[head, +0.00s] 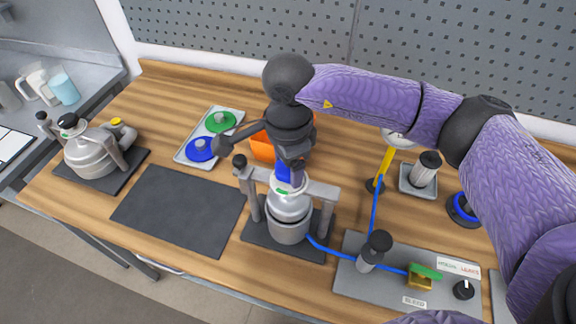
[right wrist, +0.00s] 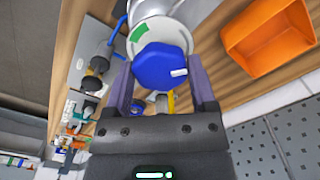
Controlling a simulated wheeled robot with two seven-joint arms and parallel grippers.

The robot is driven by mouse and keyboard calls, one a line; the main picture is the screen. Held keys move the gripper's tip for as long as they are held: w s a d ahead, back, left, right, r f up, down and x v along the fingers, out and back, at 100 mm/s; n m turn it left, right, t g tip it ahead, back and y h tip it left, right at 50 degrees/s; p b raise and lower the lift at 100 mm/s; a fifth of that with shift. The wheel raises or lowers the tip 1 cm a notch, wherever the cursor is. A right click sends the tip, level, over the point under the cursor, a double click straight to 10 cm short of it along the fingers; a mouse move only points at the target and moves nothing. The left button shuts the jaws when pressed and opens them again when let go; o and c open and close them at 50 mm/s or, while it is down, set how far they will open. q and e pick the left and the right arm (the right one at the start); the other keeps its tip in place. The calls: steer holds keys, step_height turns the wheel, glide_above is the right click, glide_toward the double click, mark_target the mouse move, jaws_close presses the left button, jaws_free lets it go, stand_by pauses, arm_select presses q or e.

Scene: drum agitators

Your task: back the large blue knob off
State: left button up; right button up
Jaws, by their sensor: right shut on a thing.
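The large blue knob (right wrist: 162,68) sits on top of the silver agitator vessel (head: 288,205) and has a white mark on its face. In the head view the knob (head: 284,174) shows just under my right gripper (head: 290,166). My right gripper (right wrist: 160,85) is shut on the knob, with one finger on each side of it in the right wrist view. A green mark (right wrist: 138,33) shows on the pale collar beside the knob. The vessel stands upright in a grey clamp frame. My left gripper is not in view.
An orange bin (head: 262,148) stands behind the vessel. A tray (head: 183,157) with a green and a blue lid lies to its left. A dark mat (head: 180,210) is bare. Another vessel (head: 90,152) stands far left. A blue hose (head: 335,252) runs to a grey panel (head: 350,285) at right.

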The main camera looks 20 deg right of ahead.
steer(key=shift+f, duration=0.1)
steer(key=shift+s, duration=0.1)
stand_by(0.3)
steer(key=o, duration=0.8)
steer(key=shift+o, duration=1.9)
step_height(320, 180, up, 10)
steer(key=shift+f, duration=0.25)
steer(key=shift+r, duration=0.25)
